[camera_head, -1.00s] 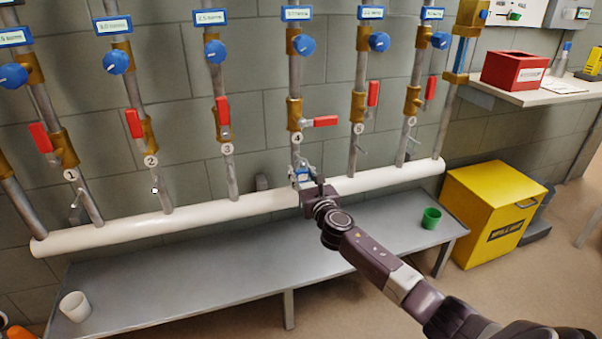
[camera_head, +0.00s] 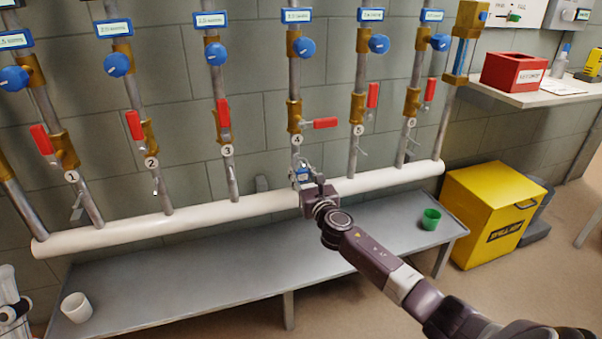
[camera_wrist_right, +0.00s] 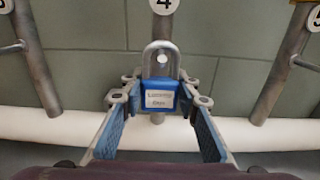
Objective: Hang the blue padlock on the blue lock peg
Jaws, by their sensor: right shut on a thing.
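The blue padlock (camera_head: 301,171) is in front of pipe 4, just above the white horizontal pipe. My right gripper (camera_head: 303,181) is shut on its body. In the right wrist view the padlock (camera_wrist_right: 160,101) is upright, with a pale label and its steel shackle on top, between the fingertips of my right gripper (camera_wrist_right: 161,93). A small pale round end (camera_wrist_right: 162,58), seemingly a peg, shows within the shackle loop. I cannot tell whether the shackle is around it or only in front of it. My left gripper cannot be made out.
Numbered pipes with red levers and blue knobs line the wall. The white horizontal pipe (camera_head: 220,211) crosses them above a grey bench (camera_head: 200,270). A white cup (camera_head: 76,307) and green cup (camera_head: 431,218) stand on it. A yellow bin (camera_head: 493,213) is at right.

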